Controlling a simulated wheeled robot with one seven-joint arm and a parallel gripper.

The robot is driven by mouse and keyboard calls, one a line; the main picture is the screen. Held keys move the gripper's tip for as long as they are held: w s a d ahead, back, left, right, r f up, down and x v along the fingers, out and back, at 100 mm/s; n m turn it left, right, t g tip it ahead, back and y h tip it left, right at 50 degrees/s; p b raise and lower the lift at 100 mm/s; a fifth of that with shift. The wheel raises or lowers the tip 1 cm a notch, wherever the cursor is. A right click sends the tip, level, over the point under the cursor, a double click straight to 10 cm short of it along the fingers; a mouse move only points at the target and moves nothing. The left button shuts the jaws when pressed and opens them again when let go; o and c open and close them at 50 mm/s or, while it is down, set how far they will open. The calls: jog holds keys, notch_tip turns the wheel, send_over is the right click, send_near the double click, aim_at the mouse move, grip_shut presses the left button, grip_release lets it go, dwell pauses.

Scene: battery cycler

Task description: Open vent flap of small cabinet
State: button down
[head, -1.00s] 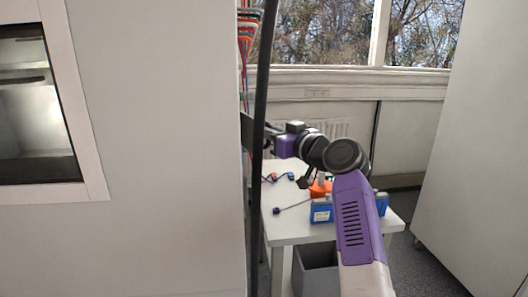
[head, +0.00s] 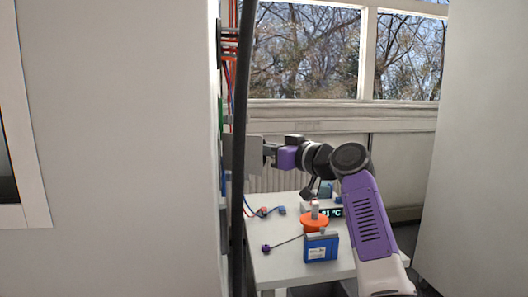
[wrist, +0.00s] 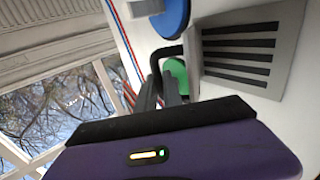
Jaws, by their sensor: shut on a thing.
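The vent flap (wrist: 240,55) is a grey plate with dark slots on the white cabinet side in the wrist view. Its dark bar handle (wrist: 163,52) is at its left edge. My gripper (wrist: 163,92) is shut on this handle. In the head view, a grey plate (head: 252,156), apparently the flap, stands out from the side of the tall cabinet (head: 130,130). My gripper (head: 270,154) is at its right edge, partly hidden. The exact opening angle cannot be told. A green disc (wrist: 177,74) and a blue disc (wrist: 174,18) show on the panel beside the flap.
A black vertical post or cable (head: 241,130) stands in front of the cabinet's side. A white table (head: 285,262) below my arm carries an orange item (head: 314,222), a blue box (head: 320,248) and a small display. A pale wall or cabinet (head: 475,150) closes the right side.

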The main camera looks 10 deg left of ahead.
jog(key=shift+w, duration=0.3)
jog(key=c, duration=1.5)
grip_release()
jog(key=v, duration=0.8)
jog(key=shift+b, duration=0.4)
